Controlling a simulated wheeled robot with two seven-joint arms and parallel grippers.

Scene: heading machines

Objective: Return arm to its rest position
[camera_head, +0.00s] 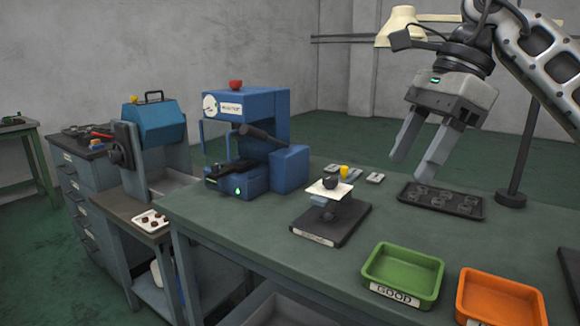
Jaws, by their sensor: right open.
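My right gripper (420,160) hangs in the upper right of the head view, fingers pointing down and left. Its two fingers are apart with nothing between them. It is above the far part of the green workbench (250,220), in front of and above a dark tray (441,200) with several round parts. The right arm comes in from the upper right corner. My left gripper does not show.
A blue machine (250,140) with a red button stands on the bench. A small stand (330,220) holds a dark part on a white plate. A green bin (403,275) labelled GOOD and an orange bin (500,298) stand at the front.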

